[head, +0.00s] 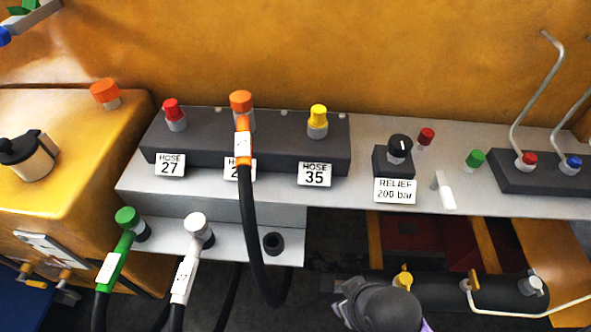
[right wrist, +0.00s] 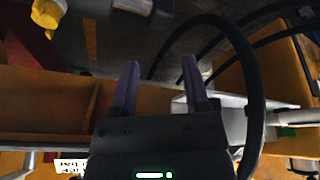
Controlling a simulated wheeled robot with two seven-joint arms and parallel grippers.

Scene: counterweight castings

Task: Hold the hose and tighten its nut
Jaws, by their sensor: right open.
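The hose (head: 249,215) is black, with an orange end and a white tag (head: 243,148). Its upper end is at the middle port of the dark block, by an orange nut or cap (head: 241,101); I cannot tell how tightly it is seated. The hose hangs down past the shelf and curves below it. A black hose (right wrist: 250,70) also arcs along the right of the right wrist view. My right gripper (right wrist: 160,65) is open and empty, its fingers apart from the hose. In the head view my right wrist covers the lower middle. My left gripper is not in view.
The dark block (head: 205,148) also bears red (head: 172,108) and yellow (head: 318,115) caps. Green (head: 112,265) and white (head: 185,275) hoses hang at the lower left. A relief knob (head: 399,147) and bent levers (head: 535,95) stand at right. An empty socket (head: 273,243) is on the lower shelf.

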